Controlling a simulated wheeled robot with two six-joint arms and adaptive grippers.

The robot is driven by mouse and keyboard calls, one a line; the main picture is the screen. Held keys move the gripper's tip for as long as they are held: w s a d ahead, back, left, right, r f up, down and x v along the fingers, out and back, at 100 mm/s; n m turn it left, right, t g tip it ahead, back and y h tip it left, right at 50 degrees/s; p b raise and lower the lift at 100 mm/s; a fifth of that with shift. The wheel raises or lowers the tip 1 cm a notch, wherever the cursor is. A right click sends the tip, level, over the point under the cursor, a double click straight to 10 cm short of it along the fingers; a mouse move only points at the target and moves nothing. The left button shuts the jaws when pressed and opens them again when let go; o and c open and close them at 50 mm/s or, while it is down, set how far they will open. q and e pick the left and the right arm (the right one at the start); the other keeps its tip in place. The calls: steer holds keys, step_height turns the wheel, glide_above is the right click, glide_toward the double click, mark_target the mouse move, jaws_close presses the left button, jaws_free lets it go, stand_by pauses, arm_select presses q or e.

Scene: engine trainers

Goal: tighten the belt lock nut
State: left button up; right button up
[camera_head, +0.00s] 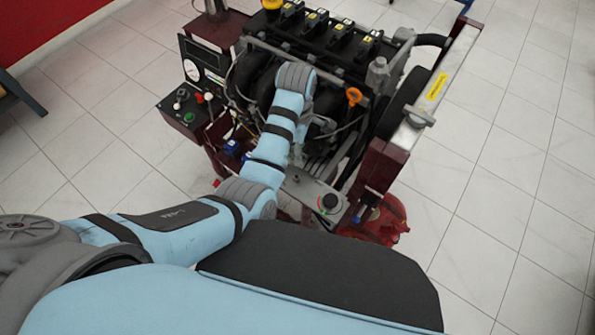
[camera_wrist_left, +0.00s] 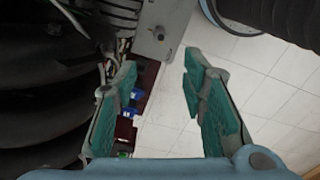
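The belt lock nut cannot be made out for certain in either view. My left arm reaches over the engine trainer (camera_head: 340,50) in the head view, and its gripper (camera_head: 297,155) is partly hidden beside the forearm, among the engine parts. In the left wrist view the gripper (camera_wrist_left: 160,70) is open, its two teal-padded fingers apart with nothing between them. Large black ribbed parts (camera_wrist_left: 45,90) lie close to the left finger. My right gripper is not in view.
A control panel with a gauge (camera_head: 191,70) and buttons stands left of the engine. An orange-handled part (camera_head: 353,96) sticks up right of my forearm. A dark red frame with a pale top bar (camera_head: 440,90) bounds the right side. Tiled floor (camera_head: 500,200) is clear at right.

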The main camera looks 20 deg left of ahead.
mark_target(297, 177)
arm_select(q)
step_height(297, 177, down, 14)
steer(key=b, duration=0.4)
steer(key=shift+b, duration=0.35)
steer(key=shift+s, duration=0.1)
jaws_close()
